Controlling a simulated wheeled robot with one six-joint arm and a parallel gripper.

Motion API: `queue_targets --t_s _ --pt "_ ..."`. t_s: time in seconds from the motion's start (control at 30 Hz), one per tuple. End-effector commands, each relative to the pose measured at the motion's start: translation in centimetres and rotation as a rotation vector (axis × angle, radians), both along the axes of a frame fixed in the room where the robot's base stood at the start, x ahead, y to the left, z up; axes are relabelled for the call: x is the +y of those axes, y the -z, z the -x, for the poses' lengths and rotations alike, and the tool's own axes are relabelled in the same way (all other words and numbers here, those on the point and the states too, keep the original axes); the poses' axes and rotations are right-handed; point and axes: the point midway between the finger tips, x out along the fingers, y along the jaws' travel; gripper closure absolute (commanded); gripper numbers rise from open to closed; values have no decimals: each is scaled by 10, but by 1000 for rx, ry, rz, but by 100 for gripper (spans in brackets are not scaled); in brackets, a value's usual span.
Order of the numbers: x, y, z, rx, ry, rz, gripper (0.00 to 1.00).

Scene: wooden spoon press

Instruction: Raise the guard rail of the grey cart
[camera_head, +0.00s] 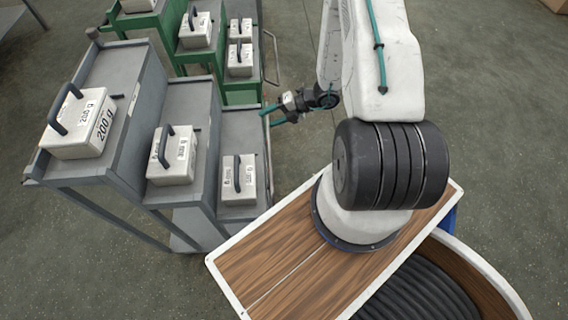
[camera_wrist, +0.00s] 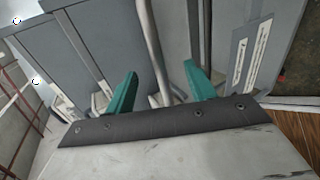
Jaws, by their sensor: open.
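The grey cart (camera_head: 190,95) stands at the left in the head view, with stepped shelves. My gripper (camera_head: 272,116) is beside its far right corner, mostly seen from behind the wrist. In the wrist view my gripper (camera_wrist: 160,84) has its two teal fingers apart. A bent grey tube (camera_wrist: 151,45), which looks like the guard rail, runs up between the fingers against grey panels. I see no finger closed on it; whether one touches it cannot be told. In the head view the rail is too small to make out clearly.
White labelled blocks with dark handles, such as the 200 g block (camera_head: 78,128), sit on the grey shelves. A green cart (camera_head: 165,28) with a side rail (camera_head: 275,58) stands close behind. Open floor (camera_head: 480,100) lies to the right.

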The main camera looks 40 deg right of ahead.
Motion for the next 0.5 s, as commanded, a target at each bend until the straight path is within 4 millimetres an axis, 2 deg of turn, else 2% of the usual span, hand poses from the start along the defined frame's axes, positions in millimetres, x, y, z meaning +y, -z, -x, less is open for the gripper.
queue_targets --t_s 0.5 --pt "-33 -15 22 0 2 1 45"
